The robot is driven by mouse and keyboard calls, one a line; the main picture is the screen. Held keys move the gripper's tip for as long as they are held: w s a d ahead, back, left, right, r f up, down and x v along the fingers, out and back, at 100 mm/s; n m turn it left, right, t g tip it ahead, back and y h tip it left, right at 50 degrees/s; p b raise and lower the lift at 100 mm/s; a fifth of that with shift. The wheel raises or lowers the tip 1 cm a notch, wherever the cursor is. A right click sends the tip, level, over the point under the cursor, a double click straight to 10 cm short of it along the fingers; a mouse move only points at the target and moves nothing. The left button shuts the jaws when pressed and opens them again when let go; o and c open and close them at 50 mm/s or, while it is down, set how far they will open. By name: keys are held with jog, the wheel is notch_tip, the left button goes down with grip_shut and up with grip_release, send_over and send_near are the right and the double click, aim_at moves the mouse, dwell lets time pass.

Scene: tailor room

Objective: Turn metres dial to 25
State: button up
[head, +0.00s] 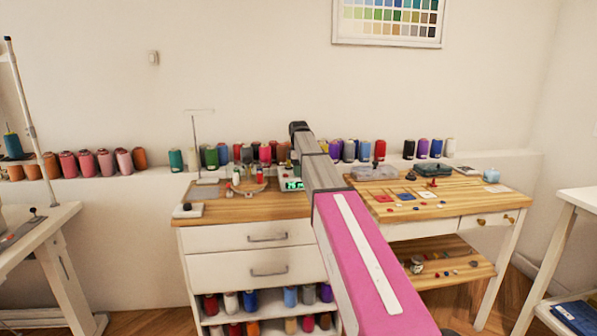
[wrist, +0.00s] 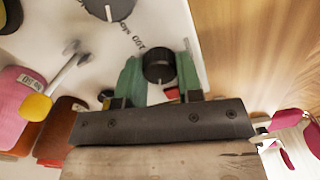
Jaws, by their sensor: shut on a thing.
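In the wrist view, my gripper (wrist: 158,68) has its two green fingers on either side of a black round knob (wrist: 158,66) and is shut on it. The knob sits on a white panel (wrist: 150,28). A second dark dial (wrist: 108,8) with a light pointer line is on the same panel, cut by the top edge. Printed marks between them are blurred; I cannot read the dial's setting. In the head view, a small device with a lit green display (head: 293,184) stands on the wooden table; my arm hides the gripper and the knob.
Beside the panel in the wrist view are a pink spool (wrist: 15,95) and a metal lever with a yellow tip (wrist: 38,107). In the head view, thread spools (head: 220,155) line the back ledge. A wooden worktop (head: 450,195) with small items lies to the right.

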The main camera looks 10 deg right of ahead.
jog(key=shift+n, duration=0.3)
jog(key=o, duration=0.9)
notch_tip(320, 180, up, 11)
jog(key=shift+f, duration=0.1)
dwell(0.5)
